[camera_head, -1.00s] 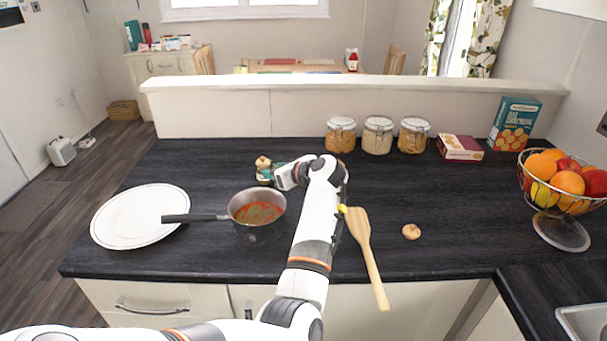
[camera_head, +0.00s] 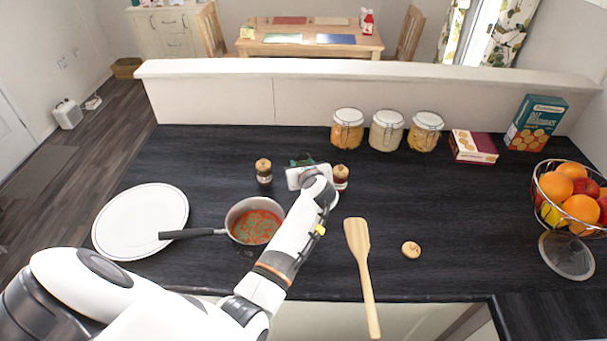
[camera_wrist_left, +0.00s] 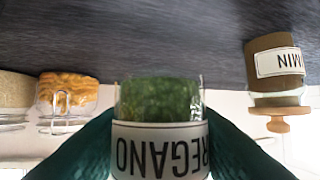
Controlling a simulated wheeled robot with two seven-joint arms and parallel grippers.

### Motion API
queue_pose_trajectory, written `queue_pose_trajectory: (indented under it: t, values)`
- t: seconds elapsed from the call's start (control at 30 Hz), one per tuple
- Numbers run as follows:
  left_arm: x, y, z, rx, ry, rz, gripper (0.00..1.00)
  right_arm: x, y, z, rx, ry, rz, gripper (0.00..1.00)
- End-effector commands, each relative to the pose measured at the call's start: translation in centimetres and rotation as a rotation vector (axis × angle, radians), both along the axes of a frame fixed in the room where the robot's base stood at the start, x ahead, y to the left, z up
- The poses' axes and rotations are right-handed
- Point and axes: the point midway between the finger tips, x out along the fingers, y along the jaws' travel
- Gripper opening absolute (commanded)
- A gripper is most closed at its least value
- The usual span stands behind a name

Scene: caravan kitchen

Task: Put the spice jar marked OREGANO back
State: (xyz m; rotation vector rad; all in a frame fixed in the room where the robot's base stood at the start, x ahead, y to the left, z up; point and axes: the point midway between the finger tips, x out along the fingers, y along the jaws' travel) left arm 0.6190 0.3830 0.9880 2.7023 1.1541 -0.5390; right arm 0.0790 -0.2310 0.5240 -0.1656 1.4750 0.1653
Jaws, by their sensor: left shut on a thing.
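My left gripper (camera_head: 302,160) is shut on the OREGANO spice jar, between the two jars on the counter. In the left wrist view, which is upside down, the OREGANO jar (camera_wrist_left: 160,105) has green contents and a white label, with a teal finger on each side. In the head view my wrist hides most of this jar. A wooden-lidded spice jar (camera_head: 264,170) stands left of the gripper; in the wrist view its label (camera_wrist_left: 283,62) ends in MIN. Another wooden-lidded jar (camera_head: 340,176) stands just right of the gripper. My right gripper is out of view.
A saucepan (camera_head: 254,222) of red food and a white plate (camera_head: 140,220) are at left. A wooden spatula (camera_head: 360,262) and a small round brown item (camera_head: 411,249) lie at right. Storage jars (camera_head: 387,131) stand at the back before the low wall (camera_head: 300,100).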

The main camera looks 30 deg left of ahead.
Motion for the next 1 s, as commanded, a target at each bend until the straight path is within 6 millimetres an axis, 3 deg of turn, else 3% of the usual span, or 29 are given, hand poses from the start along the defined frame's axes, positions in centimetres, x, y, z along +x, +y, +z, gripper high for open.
queue_pose_trajectory:
  t: [0.13,0.37,0.77,0.8,0.9,1.0]
  values:
    - [0.1,0.0,-1.4,0.001,0.001,0.000,0.15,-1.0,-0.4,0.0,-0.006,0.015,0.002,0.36]
    - [0.1,0.0,-4.4,0.002,0.001,-0.001,0.15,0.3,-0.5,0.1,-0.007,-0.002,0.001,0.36]
    - [0.1,0.0,-5.1,-0.001,-0.003,0.001,0.15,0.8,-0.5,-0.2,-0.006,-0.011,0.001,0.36]
    - [0.1,0.0,-5.0,-0.001,-0.002,0.001,0.41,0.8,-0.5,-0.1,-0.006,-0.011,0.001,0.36]
    - [0.1,0.0,-5.0,0.000,-0.002,0.002,0.58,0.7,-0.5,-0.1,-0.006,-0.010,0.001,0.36]
    - [0.1,0.0,-5.0,0.000,-0.001,0.001,0.60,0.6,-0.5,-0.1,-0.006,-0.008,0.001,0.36]
